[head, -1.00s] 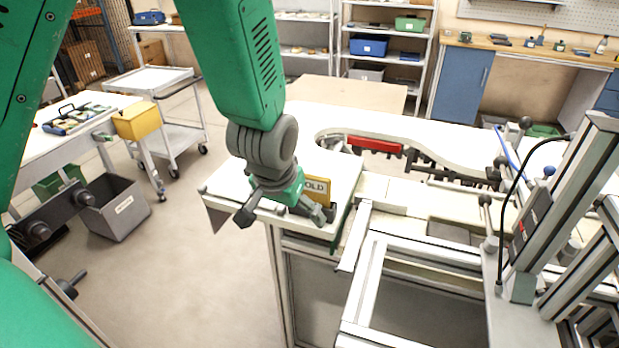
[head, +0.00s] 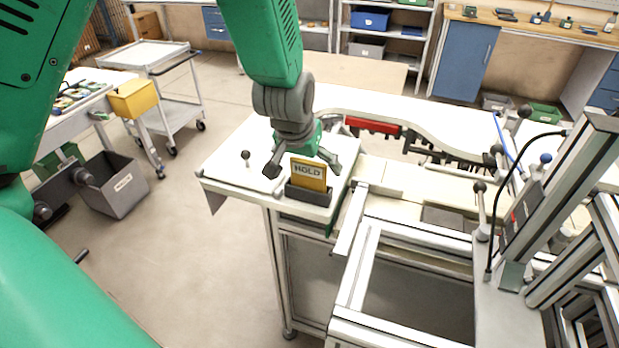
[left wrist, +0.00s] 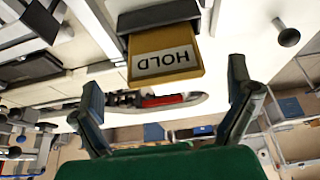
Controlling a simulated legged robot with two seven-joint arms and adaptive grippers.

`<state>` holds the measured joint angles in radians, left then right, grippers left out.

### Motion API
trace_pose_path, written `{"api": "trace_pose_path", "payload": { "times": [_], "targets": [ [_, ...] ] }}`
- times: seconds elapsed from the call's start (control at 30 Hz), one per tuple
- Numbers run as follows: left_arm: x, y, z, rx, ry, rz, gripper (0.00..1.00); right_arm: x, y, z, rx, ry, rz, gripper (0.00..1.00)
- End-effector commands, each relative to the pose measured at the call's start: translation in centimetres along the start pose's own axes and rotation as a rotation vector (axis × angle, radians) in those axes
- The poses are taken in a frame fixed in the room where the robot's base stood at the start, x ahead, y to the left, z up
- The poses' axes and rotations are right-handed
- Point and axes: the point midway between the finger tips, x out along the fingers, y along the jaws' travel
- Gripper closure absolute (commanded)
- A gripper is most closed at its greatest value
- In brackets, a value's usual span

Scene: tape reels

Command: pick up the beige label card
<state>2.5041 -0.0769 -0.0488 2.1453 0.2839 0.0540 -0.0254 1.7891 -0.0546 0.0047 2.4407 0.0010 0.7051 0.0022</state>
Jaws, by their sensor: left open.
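The label card (head: 309,172) is a mustard-yellow plate with a pale panel reading HOLD. It stands upright in a dark grey holder (head: 308,195) near the front edge of the white table end. In the left wrist view the card (left wrist: 166,58) appears upside down, with the holder (left wrist: 158,16) above it. My left gripper (head: 302,164) is open, its fingers spread to either side behind the card in the head view. In the left wrist view the gripper (left wrist: 165,86) has nothing between its fingers, and the card lies beyond the fingertips. My right gripper is not in view.
A small dark knob (head: 245,155) stands on the white tabletop (head: 228,170) left of the card. A red block (head: 373,126) sits on the curved track behind. An aluminium frame (head: 352,285) stands at the right.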

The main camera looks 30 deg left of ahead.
Motion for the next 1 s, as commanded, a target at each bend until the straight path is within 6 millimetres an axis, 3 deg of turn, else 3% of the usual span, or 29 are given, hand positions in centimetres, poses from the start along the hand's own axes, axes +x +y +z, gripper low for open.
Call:
{"api": "trace_pose_path", "payload": {
  "times": [0.23, 0.53, 0.57, 0.67, 0.7, 1.0],
  "targets": [
    [3.6, -0.2, -0.2, 0.000, -0.004, 0.000, 0.03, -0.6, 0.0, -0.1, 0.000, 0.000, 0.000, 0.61],
    [4.0, -0.2, -0.1, 0.000, -0.001, 0.000, 0.03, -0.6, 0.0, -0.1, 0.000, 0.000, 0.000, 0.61],
    [4.0, -0.2, -0.1, 0.000, -0.001, 0.000, 0.10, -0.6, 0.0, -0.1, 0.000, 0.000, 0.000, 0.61],
    [4.1, -0.2, -0.1, 0.000, -0.001, 0.000, 0.45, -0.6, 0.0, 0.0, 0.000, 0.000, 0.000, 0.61],
    [4.1, -0.2, -0.1, 0.000, -0.001, 0.000, 0.50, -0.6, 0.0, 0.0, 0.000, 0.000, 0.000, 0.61],
    [4.0, -0.2, -0.1, 0.000, -0.001, 0.000, 0.52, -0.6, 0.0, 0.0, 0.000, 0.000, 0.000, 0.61]
  ]
}}
